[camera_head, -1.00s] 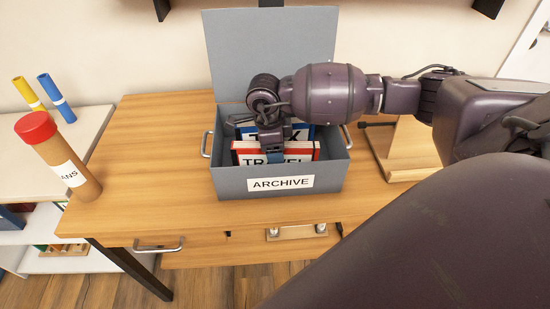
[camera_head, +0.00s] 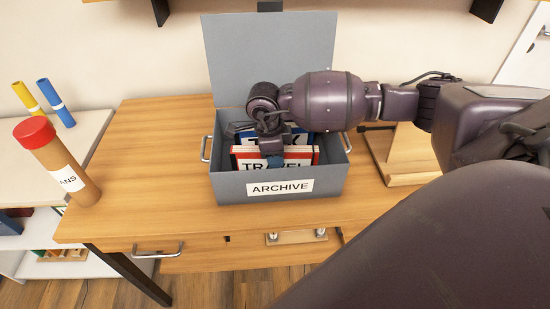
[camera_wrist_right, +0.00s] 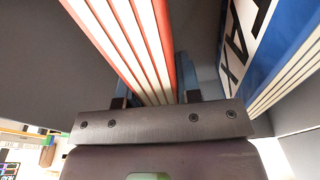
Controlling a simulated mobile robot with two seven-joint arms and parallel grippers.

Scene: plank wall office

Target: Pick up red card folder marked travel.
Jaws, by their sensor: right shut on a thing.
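The red card folder marked TRAVEL (camera_head: 247,158) stands at the front inside the grey ARCHIVE box (camera_head: 226,188). My right gripper (camera_head: 275,160) reaches down into the box from above and is shut on the folder's top edge. In the right wrist view the red folder (camera_wrist_right: 128,40) runs up between the two fingers of the right gripper (camera_wrist_right: 152,90). A blue folder (camera_head: 302,137) with a partly hidden label stands behind the red one. It also shows at the right of the wrist view (camera_wrist_right: 288,55). My left gripper is not in view.
The box's lid (camera_head: 262,60) stands open at the back. A brown tube with a red cap (camera_head: 85,190) stands at the desk's left, and a wooden stand (camera_head: 400,165) is right of the box. The wooden desk (camera_head: 150,150) is clear left of the box.

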